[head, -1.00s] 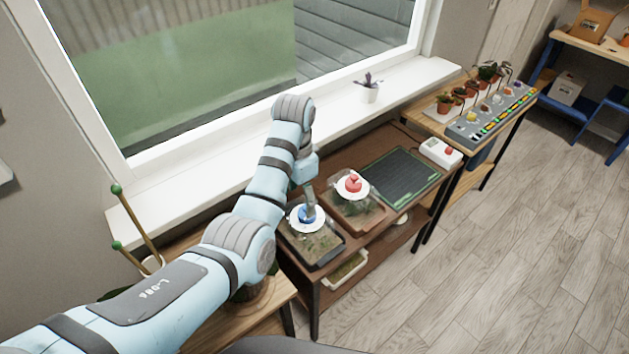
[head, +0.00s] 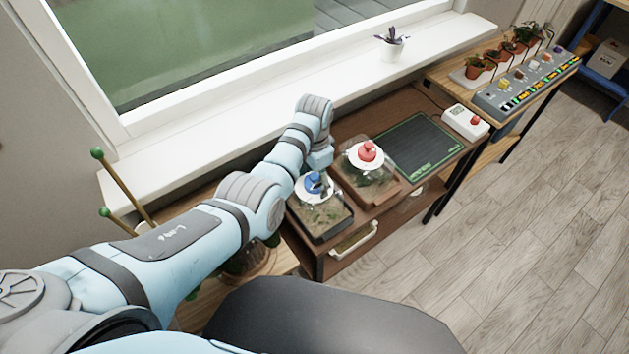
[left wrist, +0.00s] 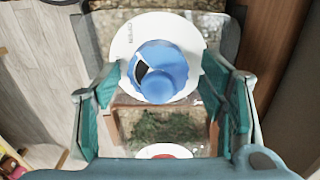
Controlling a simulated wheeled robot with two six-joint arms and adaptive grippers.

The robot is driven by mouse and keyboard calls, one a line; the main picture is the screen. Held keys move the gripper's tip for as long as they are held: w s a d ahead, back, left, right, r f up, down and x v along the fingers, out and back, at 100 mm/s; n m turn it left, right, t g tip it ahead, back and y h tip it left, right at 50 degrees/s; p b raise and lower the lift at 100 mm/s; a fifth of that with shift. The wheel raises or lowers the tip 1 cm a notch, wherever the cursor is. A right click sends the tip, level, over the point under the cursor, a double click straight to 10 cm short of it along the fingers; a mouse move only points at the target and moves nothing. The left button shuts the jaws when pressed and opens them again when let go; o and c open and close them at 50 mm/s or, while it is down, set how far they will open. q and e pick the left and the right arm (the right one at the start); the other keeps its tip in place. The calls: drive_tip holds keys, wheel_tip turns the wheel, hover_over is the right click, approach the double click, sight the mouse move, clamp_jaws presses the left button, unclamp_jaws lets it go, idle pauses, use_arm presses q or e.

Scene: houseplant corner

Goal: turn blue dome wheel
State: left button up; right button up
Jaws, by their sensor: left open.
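The blue wheel (head: 312,183) sits on a white disc on top of the clear dome over a dark planted tray (head: 322,236). In the left wrist view the blue wheel (left wrist: 160,75) shows close up, with a dark and white mark on its left side. The white disc (left wrist: 126,50) has lettering at its upper left. My left gripper (left wrist: 160,92) is open, with one teal-padded finger on each side of the wheel and visible gaps between. In the head view my left gripper (head: 322,182) comes down over the wheel, and its fingers are partly hidden. My right gripper is not in view.
A second dome with a red wheel (head: 367,151) stands close to the right. Beyond are a dark green mat (head: 418,145) and a white box with a red button (head: 466,121). The window sill (head: 240,138) runs behind my left arm.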

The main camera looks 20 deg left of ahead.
use_arm(q)
drive_tip(key=shift+w+f, duration=0.2)
drive_tip(key=shift+f, duration=0.05)
drive_tip(key=shift+s+r, duration=0.4)
drive_tip(key=shift+s, duration=0.1)
drive_tip(key=c, duration=1.2)
drive_tip(key=shift+o, duration=0.2)
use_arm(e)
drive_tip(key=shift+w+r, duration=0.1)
